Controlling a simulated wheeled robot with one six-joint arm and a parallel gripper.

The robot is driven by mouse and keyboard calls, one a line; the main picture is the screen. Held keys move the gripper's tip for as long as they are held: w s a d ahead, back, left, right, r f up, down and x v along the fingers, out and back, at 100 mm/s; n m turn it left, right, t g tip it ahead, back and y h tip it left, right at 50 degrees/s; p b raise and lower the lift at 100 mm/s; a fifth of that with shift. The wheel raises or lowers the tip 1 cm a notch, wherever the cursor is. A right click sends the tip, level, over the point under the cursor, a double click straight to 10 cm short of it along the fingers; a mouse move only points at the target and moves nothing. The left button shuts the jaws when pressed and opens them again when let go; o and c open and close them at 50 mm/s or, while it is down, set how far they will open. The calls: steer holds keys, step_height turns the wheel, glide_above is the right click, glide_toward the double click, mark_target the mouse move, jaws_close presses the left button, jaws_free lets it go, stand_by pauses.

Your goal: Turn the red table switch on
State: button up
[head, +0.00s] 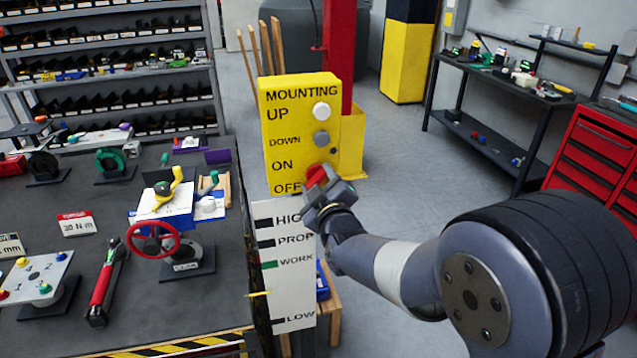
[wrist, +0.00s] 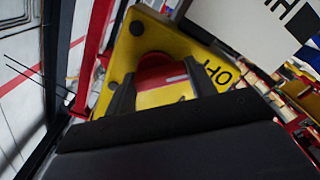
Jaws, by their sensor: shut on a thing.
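The red switch (head: 316,174) sits low on the right side of a yellow control panel (head: 283,130), beside the labels ON and OFF. My gripper (head: 322,190) reaches it from the lower right and partly covers it. In the wrist view the red switch (wrist: 160,78) lies between the two dark fingers of my gripper (wrist: 160,92), which is shut on it. The yellow panel (wrist: 133,55) fills the space behind. The switch's exact turn angle is partly hidden by the fingers.
A white button (head: 321,112) and a grey button (head: 321,139) are above the switch. A white level board (head: 284,290) hangs below the panel. A workbench (head: 110,225) with a red handwheel (head: 152,239) stands at left. A red tool cabinet (head: 603,150) stands at right; open floor lies between.

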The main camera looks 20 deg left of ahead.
steer(key=shift+f+b, duration=0.1)
steer(key=shift+b, duration=0.25)
steer(key=m+b, duration=0.6)
steer(key=b, duration=0.1)
steer(key=m+b, duration=0.6)
steer(key=b, duration=0.1)
steer(key=shift+r+m, duration=0.2)
steer(key=shift+m, duration=0.1)
steer(key=shift+r+m+b, duration=0.15)
steer(key=shift+m+b, duration=0.45)
steer(key=shift+m, duration=0.5)
steer(key=shift+r+m+b, duration=0.1)
steer(key=shift+m+b, duration=0.45)
steer(key=shift+m, duration=0.55)
steer(key=o, duration=1)
